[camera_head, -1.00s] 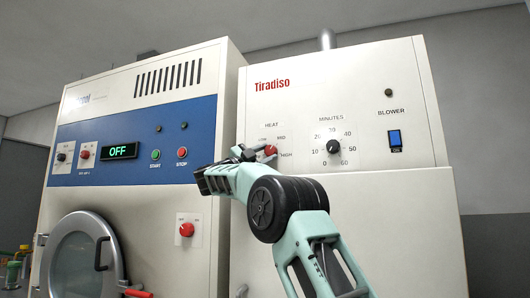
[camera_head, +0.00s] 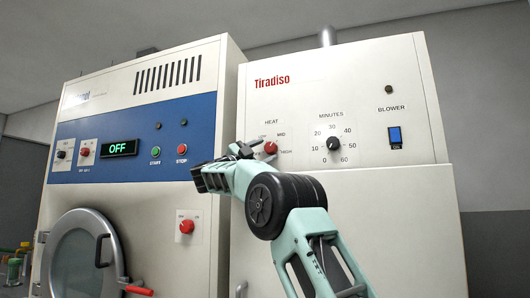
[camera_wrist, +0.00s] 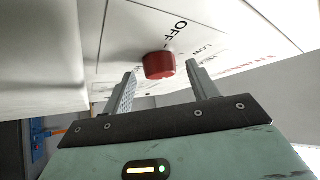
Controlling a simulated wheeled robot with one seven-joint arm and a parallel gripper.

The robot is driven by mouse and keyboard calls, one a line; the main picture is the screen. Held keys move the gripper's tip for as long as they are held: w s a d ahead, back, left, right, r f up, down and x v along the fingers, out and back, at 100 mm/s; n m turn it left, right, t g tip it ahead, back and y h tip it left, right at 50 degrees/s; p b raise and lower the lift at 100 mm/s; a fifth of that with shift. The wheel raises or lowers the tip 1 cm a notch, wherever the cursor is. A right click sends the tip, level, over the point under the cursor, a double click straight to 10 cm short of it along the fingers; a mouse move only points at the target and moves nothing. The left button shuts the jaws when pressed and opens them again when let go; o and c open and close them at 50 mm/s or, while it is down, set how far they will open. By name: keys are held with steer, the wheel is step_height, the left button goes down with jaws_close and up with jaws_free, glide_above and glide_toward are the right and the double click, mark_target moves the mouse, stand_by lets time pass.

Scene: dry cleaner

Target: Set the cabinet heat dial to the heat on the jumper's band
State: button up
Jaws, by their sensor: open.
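The red heat dial (camera_head: 271,148) is on the white Tiradiso cabinet (camera_head: 350,215), under the word HEAT, with MID and HIGH printed around it. In the wrist view the red dial (camera_wrist: 159,65) shows with OFF and LOW lettering beside it. My gripper (camera_head: 249,151) is just left of the dial in the head view. In the wrist view my gripper (camera_wrist: 160,75) is open, with one finger on each side of the dial and nothing held. I cannot tell whether the fingers touch it or exactly where the dial points. The jumper and its band are in neither view.
The cabinet also bears a black minutes dial (camera_head: 334,143) and a blue blower switch (camera_head: 395,136). To the left stands a machine with a blue panel (camera_head: 130,138), another red dial (camera_head: 186,226) and a round door (camera_head: 78,258). A red handle (camera_head: 138,290) sticks out below.

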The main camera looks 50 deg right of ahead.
steer(key=b+v, duration=0.2)
steer(key=v, duration=1.4)
steer(key=shift+a, duration=0.2)
steer(key=shift+w+f, duration=0.1)
